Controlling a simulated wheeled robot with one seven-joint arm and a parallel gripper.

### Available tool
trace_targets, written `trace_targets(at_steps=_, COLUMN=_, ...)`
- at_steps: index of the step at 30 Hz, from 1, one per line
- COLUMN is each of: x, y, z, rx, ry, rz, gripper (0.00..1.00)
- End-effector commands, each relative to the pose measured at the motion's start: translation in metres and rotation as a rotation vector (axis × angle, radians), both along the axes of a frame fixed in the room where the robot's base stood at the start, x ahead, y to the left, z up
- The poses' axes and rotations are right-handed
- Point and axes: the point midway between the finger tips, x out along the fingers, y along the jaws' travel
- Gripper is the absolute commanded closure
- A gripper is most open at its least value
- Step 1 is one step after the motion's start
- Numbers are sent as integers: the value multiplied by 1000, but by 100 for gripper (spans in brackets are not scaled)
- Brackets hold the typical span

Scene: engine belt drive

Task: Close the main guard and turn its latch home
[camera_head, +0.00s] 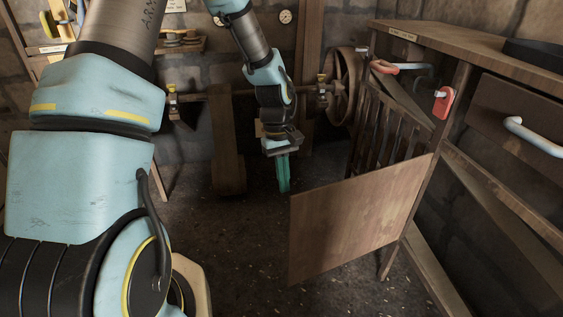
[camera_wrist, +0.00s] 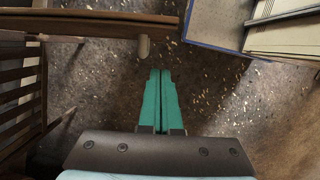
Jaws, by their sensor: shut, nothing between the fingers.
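A flat wooden panel (camera_head: 355,220), which looks like the main guard, stands swung out on the right, in front of a slatted wooden frame (camera_head: 385,128). In the wrist view the panel (camera_wrist: 90,25) shows edge-on at the upper left, with a pale peg (camera_wrist: 144,47) on its near side. Red fittings with pale handles sit above it, one upper (camera_head: 383,67) and one at the bench corner (camera_head: 443,102); I cannot tell which, if either, is the latch. My gripper (camera_head: 284,188), with teal fingers, points down, shut and empty, left of the panel and apart from it. It shows in the wrist view (camera_wrist: 160,75).
A wooden bench (camera_head: 470,50) with a drawer handle (camera_head: 533,135) fills the right side. A blue-edged object (camera_wrist: 215,45) lies at the wrist view's upper right. The floor below is open.

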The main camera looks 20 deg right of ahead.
Motion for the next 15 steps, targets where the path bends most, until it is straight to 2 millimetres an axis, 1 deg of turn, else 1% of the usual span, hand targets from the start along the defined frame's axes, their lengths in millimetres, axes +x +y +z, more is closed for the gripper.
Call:
trace_targets(at_steps=1, x=-3, y=0, z=-9, rx=1, ry=4, rz=-2, gripper=100)
trace_targets(at_steps=3, x=-16, y=-2, z=-5, rx=1, ry=0, rz=-4, gripper=100)
trace_targets(at_steps=6, x=-28, y=-2, z=-5, rx=2, ry=-1, rz=-2, gripper=100)
trace_targets(at_steps=10, x=-38, y=-3, z=-5, rx=1, ry=-1, rz=-1, gripper=100)
trace_targets(at_steps=15, x=-41, y=-4, z=-6, rx=0, ry=-2, rz=0, gripper=100)
